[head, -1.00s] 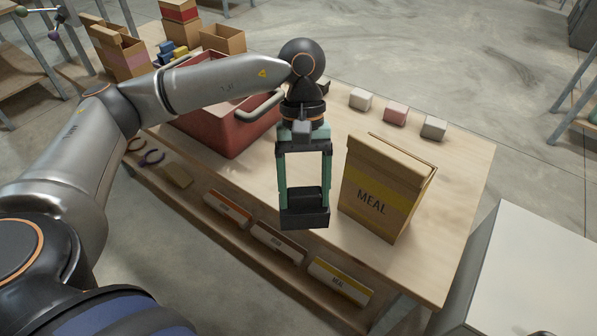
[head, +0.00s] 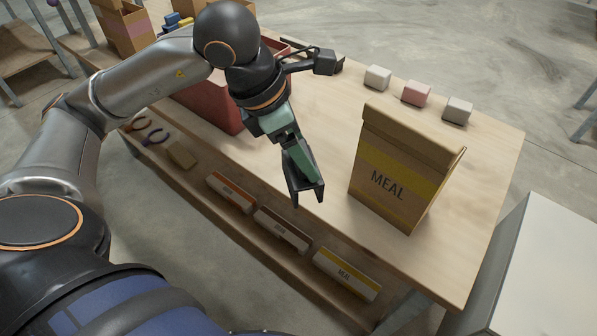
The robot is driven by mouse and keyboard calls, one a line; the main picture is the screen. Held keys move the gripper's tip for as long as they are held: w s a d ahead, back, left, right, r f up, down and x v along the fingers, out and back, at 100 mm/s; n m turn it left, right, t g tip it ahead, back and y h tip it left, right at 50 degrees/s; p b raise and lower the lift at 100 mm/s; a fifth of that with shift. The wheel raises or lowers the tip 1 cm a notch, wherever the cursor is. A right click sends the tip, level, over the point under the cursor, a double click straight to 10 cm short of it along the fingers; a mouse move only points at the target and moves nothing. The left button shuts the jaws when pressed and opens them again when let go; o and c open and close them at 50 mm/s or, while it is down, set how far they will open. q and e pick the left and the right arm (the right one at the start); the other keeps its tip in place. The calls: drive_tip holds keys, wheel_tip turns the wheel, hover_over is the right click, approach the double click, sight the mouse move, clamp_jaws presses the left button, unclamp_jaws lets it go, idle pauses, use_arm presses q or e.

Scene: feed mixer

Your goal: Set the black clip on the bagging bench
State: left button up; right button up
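The bagging bench (head: 340,205) is a long pale wooden bench across the middle of the head view. My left gripper (head: 308,192) reaches over its front part, pointing down, left of the MEAL bag. It has green fingers and dark ends, with two short dark prongs at the tip. A black clip cannot be told apart from these dark ends, so I cannot tell whether it is held. A brown clip (head: 139,122) and a purple clip (head: 155,137), both C-shaped, lie at the bench's front left. My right gripper is not in view.
A MEAL bag (head: 390,190) stands upright on the bench. White (head: 377,77), pink (head: 416,93) and grey (head: 457,110) blocks line the back edge. A red tub (head: 212,104) is partly hidden behind my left arm. Labelled boxes sit on a lower front shelf. Bare wood lies right of the bag.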

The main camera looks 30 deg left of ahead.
use_arm(q)
drive_tip(key=n, duration=0.2)
drive_tip(key=n+t+y+b, duration=0.1)
drive_tip(key=n, duration=0.1)
drive_tip(key=shift+a+n+y, duration=0.3)
drive_tip(key=shift+a, duration=0.05)
drive_tip(key=n, duration=0.1)
drive_tip(key=n+y+b, duration=0.1)
drive_tip(key=shift+a+r+n, duration=0.15)
drive_tip(key=shift+a+n, duration=0.15)
drive_tip(key=shift+w+a, duration=0.1)
drive_tip(key=shift+w, duration=0.05)
drive_tip(key=shift+w+a+f+b, duration=0.4)
drive_tip(key=shift+w+a+f, duration=0.8)
drive_tip(key=shift+w+f, duration=0.85)
drive_tip(key=shift+w+a+f+b, duration=0.35)
drive_tip(key=shift+w+a+f, duration=0.85)
drive_tip(key=shift+w+f, duration=0.85)
drive_tip(key=shift+w+a+f+b, duration=0.4)
drive_tip(key=shift+w+a+f, duration=0.8)
drive_tip(key=shift+w+f, duration=0.85)
drive_tip(key=shift+s+f, duration=0.35)
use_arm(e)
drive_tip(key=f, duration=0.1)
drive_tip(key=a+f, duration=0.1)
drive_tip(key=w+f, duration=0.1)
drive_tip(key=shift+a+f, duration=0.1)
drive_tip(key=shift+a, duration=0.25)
